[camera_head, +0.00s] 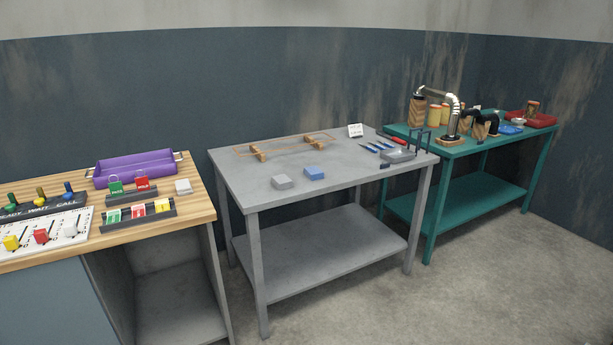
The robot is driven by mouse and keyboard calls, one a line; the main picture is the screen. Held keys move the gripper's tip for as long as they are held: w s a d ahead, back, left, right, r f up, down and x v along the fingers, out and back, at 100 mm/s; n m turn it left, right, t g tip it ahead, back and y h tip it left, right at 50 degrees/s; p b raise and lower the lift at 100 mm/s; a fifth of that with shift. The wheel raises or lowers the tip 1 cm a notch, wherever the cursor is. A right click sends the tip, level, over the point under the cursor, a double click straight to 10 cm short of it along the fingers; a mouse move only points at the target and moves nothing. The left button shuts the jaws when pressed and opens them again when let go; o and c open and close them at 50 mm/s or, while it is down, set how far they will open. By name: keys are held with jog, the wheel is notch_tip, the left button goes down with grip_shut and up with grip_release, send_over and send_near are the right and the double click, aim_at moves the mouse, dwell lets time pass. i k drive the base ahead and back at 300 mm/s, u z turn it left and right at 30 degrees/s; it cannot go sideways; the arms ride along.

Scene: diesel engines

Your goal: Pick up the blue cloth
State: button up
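Two blue things could be the blue cloth, and I cannot tell which one is. A flat, crumpled-looking blue piece (510,129) lies on the green table at the right, near a red tray. A small blue block-like piece (314,173) lies on the grey table near its front edge, beside a similar grey block (281,182). My gripper is not in view.
The green table (451,151) carries a bent metal pipe (440,93) and a red tray (540,120). Concrete floor (480,290) is clear in front.

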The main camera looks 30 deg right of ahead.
aim_at(314, 174)
jog(key=z, duration=0.1)
jog(key=i, duration=0.95)
jog(key=u, duration=0.05)
